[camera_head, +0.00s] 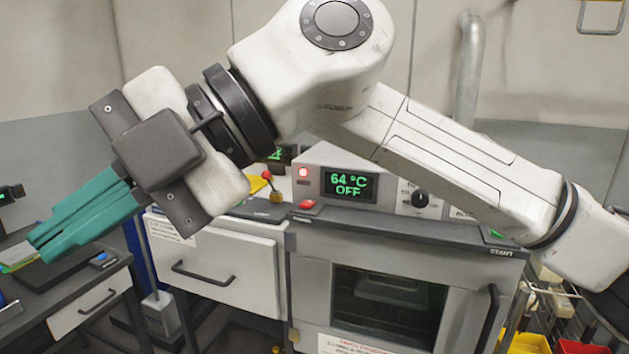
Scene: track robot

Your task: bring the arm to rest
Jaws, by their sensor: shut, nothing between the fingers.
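My white arm is bent across the upper part of the head view, in front of an oven and a drawer cabinet. My gripper (36,246) is at the left end of it, with teal fingers pointing down and left. The fingers are shut together with nothing between them. They appear in front of the dark desk at the left, and I cannot tell how far above it they are.
The oven (312,285) has a display (349,185) reading 64 °C OFF. A white drawer (215,270) stands left of it. A desk (60,325) is at the far left. Yellow and red bins (528,343) sit at lower right. A pipe (468,70) runs down the wall.

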